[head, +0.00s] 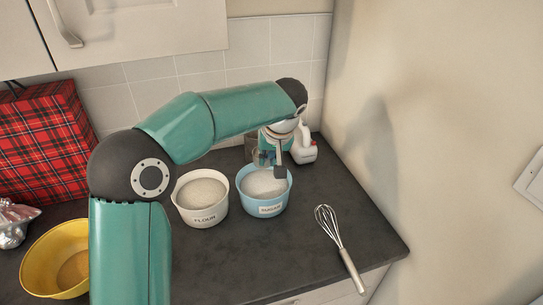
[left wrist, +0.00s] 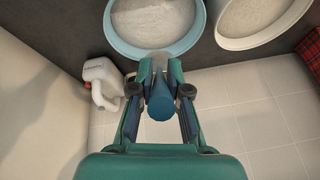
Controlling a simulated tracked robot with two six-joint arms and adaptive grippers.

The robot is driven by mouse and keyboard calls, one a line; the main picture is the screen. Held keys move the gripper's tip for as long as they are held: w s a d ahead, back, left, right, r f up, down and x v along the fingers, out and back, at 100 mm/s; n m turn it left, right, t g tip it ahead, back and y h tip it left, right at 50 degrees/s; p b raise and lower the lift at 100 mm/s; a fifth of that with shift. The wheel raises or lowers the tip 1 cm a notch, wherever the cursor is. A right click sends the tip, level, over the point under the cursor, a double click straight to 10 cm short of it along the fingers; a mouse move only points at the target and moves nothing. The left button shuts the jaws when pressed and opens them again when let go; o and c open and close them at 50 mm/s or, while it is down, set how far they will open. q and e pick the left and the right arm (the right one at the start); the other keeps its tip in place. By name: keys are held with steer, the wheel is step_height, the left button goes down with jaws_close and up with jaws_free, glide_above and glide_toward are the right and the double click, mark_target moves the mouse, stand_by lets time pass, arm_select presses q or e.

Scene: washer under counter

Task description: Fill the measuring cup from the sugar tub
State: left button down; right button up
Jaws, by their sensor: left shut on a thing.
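The blue sugar tub (head: 270,208), labelled SUGAR, stands on the dark counter and is full of white sugar (head: 262,183). It also shows at the top of the left wrist view (left wrist: 113,38). My left gripper (head: 275,152) reaches over the tub's back rim. In the left wrist view my left gripper (left wrist: 159,82) is shut on a blue, round-ended handle (left wrist: 160,105), which I take for the measuring cup's. My right gripper is not in view.
The cream flour tub (head: 203,215) stands close left of the sugar tub. A white jug (head: 304,150) stands behind it near the tiled wall. A whisk (head: 338,245) lies at the right. A yellow bowl (head: 38,252) and a red tartan bag (head: 38,135) are at the left.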

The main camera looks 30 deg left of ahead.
arm_select(q)
step_height(320, 180, down, 9)
steer(key=b, duration=0.7)
steer(key=shift+s+f+b, duration=0.15)
steer(key=shift+b, duration=0.15)
steer(key=shift+a, duration=0.1)
stand_by(0.8)
steer(key=shift+r+p, duration=3.55)
steer(key=shift+r, duration=1.1)
steer(key=shift+f, duration=0.1)
